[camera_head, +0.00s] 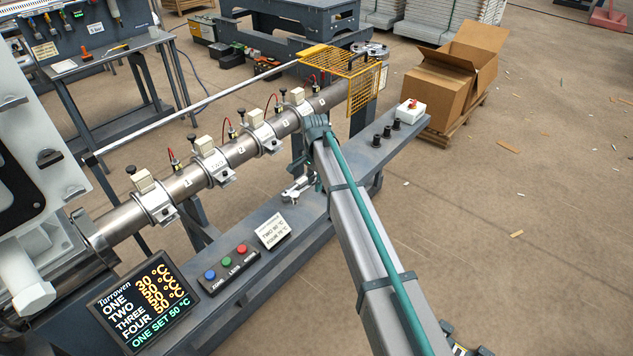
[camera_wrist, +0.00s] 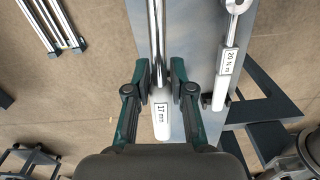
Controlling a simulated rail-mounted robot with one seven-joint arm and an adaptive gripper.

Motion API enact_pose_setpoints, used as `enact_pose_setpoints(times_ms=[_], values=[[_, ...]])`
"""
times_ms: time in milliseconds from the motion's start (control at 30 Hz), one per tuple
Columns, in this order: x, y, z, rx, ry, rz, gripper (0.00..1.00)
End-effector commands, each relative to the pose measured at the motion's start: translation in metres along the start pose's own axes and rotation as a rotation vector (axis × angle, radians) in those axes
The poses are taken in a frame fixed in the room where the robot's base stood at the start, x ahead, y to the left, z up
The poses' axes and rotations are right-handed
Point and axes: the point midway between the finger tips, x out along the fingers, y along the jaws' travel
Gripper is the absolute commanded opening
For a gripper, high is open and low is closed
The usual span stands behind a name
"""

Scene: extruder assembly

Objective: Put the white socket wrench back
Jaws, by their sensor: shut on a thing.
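The white-handled tool (camera_wrist: 161,122), labelled 17 mm, has a long shiny shaft that runs up out of the wrist view. My gripper (camera_wrist: 160,72) is shut on it, with one finger on each side of the shaft just above the handle. The tool's far end is out of view. A second white-handled tool (camera_wrist: 221,92), labelled 20 N m, with a shiny ring head, lies to the right on a grey surface (camera_wrist: 200,25). I cannot tell whether the held tool touches that surface. In the head view my gripper is mostly hidden behind my arm.
The extruder barrel (camera_head: 240,150) with clamps and red leads runs above the grey base beam (camera_head: 345,175). A yellow mesh guard (camera_head: 350,85), a screen (camera_head: 140,305) and a button box (camera_head: 228,268) stand along it. Cardboard boxes (camera_head: 445,85) sit behind; the right floor is largely clear.

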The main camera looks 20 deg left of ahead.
Motion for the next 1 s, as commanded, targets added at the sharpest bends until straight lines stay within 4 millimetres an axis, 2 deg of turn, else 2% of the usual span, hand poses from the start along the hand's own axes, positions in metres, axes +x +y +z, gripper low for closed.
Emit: enact_pose_setpoints(times_ms=[200, 733, 1000], values=[[0.000, 0.000, 0.000, -0.095, 0.000, -0.001, 0.00], [-0.002, 0.000, 0.000, -0.099, 0.000, 0.000, 0.00], [0.020, 0.000, -0.001, -0.099, 0.000, 0.000, 0.00]])
